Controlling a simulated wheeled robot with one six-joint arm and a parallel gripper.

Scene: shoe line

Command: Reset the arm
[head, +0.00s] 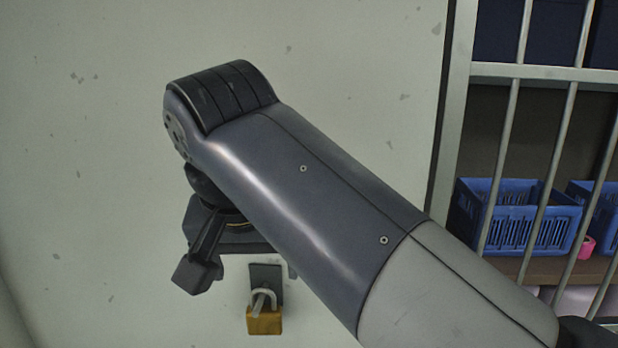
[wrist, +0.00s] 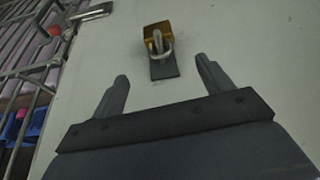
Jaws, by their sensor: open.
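My gripper (head: 243,272) hangs below the end of my arm in the head view, partly hidden by the arm. In the wrist view, its two fingers stand wide apart with nothing between them (wrist: 161,70). A brass padlock (head: 264,321) hangs by its shackle on a dark hasp plate (head: 266,278) on the pale wall panel. In the wrist view the padlock (wrist: 160,32) lies just beyond the fingertips, apart from both fingers.
Grey metal bars (head: 540,180) stand at the right, with blue crates (head: 515,222) and a pink roll (head: 587,246) on a shelf behind them. The pale panel (head: 340,60) around my arm is otherwise bare.

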